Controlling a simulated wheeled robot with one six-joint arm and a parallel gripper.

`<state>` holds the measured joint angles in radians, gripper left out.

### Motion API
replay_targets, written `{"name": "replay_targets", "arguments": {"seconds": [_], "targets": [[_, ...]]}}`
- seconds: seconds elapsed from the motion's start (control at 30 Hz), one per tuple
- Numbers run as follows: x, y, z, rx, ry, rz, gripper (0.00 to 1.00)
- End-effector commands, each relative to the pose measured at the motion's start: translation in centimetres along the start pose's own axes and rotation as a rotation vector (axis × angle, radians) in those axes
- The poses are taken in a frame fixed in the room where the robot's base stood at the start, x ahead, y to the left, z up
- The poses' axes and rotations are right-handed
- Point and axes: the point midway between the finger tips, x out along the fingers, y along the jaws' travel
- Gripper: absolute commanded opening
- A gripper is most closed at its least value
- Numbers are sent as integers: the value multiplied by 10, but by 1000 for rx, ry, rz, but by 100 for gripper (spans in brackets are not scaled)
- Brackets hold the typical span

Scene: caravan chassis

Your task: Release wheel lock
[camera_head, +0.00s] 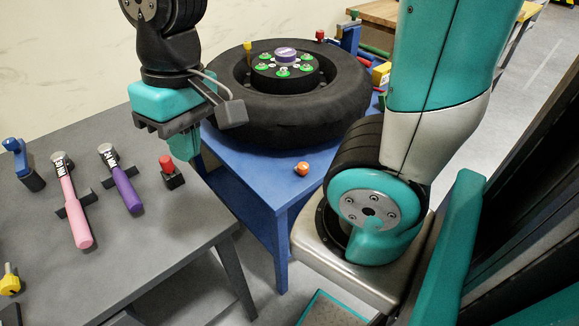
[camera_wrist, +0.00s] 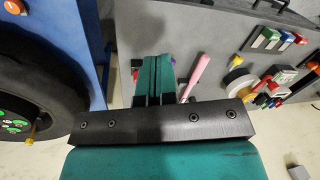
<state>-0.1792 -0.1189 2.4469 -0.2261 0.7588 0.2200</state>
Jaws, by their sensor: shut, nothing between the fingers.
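A black wheel (camera_head: 290,118) lies flat on a blue table, and its tyre edge also shows at the left of the wrist view (camera_wrist: 62,95). Its hub (camera_head: 284,80) carries several green-ringed nuts and a purple-topped centre cap (camera_head: 285,55). A small yellow-topped piece (camera_head: 247,47) stands up at the hub's left side. I cannot tell which part is the wheel lock. My gripper (camera_head: 188,148) is shut and empty, left of the wheel, above the gap between the two tables. Its teal fingers lie together in the wrist view (camera_wrist: 155,65).
The grey table (camera_head: 140,240) holds a pink-handled tool (camera_head: 72,205), a purple-handled tool (camera_head: 125,190), a red-topped block (camera_head: 171,172) and a blue item (camera_head: 22,160). An orange piece (camera_head: 302,168) lies on the blue table's (camera_head: 255,180) near corner. Coloured parts lie behind the wheel.

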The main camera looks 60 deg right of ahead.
Motion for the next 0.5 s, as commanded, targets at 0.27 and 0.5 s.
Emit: {"name": "replay_targets", "arguments": {"seconds": [0.27,0.5], "targets": [[127,202,-56,1150,-45,526,0],[164,284,-42,1657,28,839,0]]}}
